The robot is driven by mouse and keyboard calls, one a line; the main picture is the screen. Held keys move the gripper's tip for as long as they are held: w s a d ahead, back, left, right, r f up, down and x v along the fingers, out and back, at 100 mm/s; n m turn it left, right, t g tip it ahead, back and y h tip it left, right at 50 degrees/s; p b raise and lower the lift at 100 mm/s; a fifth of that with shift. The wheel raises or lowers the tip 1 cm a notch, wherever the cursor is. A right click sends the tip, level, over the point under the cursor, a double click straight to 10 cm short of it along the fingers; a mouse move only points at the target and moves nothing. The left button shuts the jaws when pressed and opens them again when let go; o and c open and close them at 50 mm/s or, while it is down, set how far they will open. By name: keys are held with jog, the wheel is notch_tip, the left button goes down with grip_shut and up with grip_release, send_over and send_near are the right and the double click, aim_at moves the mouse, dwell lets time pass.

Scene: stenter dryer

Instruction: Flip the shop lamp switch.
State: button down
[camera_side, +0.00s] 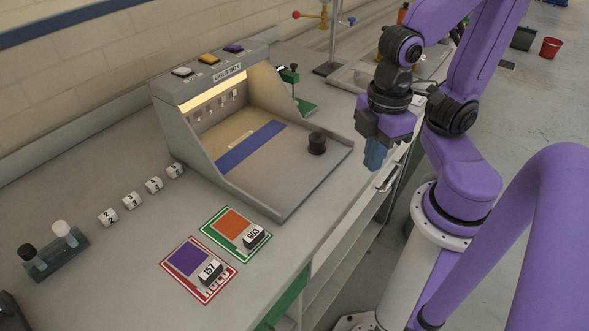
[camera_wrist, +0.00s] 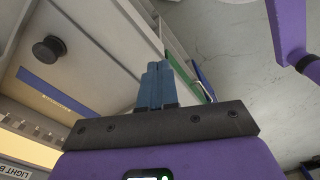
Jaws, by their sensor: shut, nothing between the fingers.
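A grey light box (camera_side: 172,118) stands on the bench, its slot glowing warm yellow. On its top are a white button (camera_side: 182,71), a yellow button (camera_side: 209,59) and a purple button (camera_side: 233,48). Several small levers (camera_side: 223,97) line the panel below the glowing strip; the labels are too small to read, so I cannot tell which is the shop lamp switch. My gripper (camera_side: 373,166) is shut and empty, pointing down past the box's right side, apart from it. Its blue fingers (camera_wrist: 158,66) also show in the wrist view.
Numbered white cubes (camera_side: 131,201), two cards (camera_side: 199,270) with black number blocks, and a vial rack (camera_side: 53,253) lie left and front. A green-based stand (camera_side: 300,106) is behind.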

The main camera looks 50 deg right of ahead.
dwell(0.3)
jog(key=w+a+r+t+y, duration=0.1)
jog(key=w+a+r, duration=0.15)
jog(key=w, duration=0.25)
jog(key=w+a+r+t+y, duration=0.1)
jog(key=w+a, duration=0.2)
jog(key=w, duration=0.2)
notch_tip(320, 180, up, 15)
jog(key=m+t, duration=0.1)
jog(key=t, duration=0.7)
send_over(213, 59)
jog(key=s, duration=0.1)
jog(key=shift+h, duration=0.3)
jog(key=shift+s+a, duration=0.1)
jog(key=shift+w+f, duration=0.2)
jog(key=shift+f, duration=1.25)
jog(key=shift+w+f, duration=0.2)
jog(key=shift+f, duration=1.25)
jog(key=shift+w+f, duration=0.2)
jog(key=shift+f, duration=1.25)
jog(key=shift+f, duration=0.1)
